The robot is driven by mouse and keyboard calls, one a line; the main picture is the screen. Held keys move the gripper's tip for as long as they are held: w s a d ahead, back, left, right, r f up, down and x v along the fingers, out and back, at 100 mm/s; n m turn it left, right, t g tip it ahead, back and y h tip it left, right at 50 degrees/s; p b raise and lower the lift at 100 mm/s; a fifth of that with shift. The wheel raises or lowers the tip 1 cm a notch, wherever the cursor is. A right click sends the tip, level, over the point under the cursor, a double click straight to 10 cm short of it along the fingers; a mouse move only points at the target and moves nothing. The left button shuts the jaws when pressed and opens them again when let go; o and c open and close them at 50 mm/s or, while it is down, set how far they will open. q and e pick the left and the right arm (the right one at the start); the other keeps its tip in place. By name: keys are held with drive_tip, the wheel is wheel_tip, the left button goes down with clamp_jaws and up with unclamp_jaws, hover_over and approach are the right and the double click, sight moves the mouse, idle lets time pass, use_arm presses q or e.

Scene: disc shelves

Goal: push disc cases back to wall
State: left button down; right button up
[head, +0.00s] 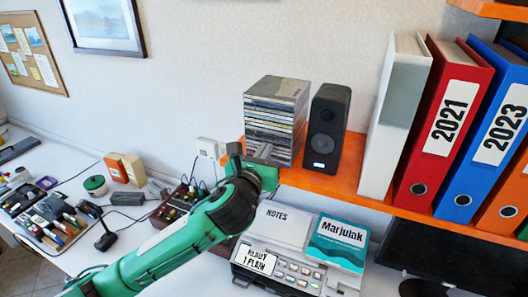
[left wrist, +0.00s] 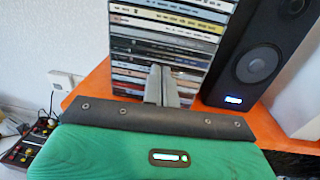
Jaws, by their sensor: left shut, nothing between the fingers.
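A stack of disc cases (head: 277,112) stands upright at the left end of the orange shelf (head: 345,182), near the wall. It also shows in the left wrist view (left wrist: 170,35), with the case spines facing me. My left gripper (head: 263,150) comes in from the lower left and is shut and empty. In the left wrist view its fingertips (left wrist: 161,82) are in front of the lower part of the stack. I cannot tell whether they touch the cases. The gap between the stack and the wall is hidden. My right gripper is not in view.
A black speaker (head: 326,128) stands close to the right of the stack. Further right are a white binder (head: 398,115), a red binder (head: 442,122) and a blue binder (head: 488,130).

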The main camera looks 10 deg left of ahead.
use_arm(q)
drive_tip(key=shift+w+r, duration=0.1)
drive_tip(key=shift+w, duration=0.2)
drive_tip(key=w, duration=0.3)
drive_tip(key=w+d+p, duration=0.1)
drive_tip(key=w, duration=0.3)
drive_tip(key=w+p, duration=0.1)
drive_tip(key=w, duration=0.2)
drive_tip(key=shift+w+d, duration=0.15)
drive_tip(key=shift+w, duration=0.5)
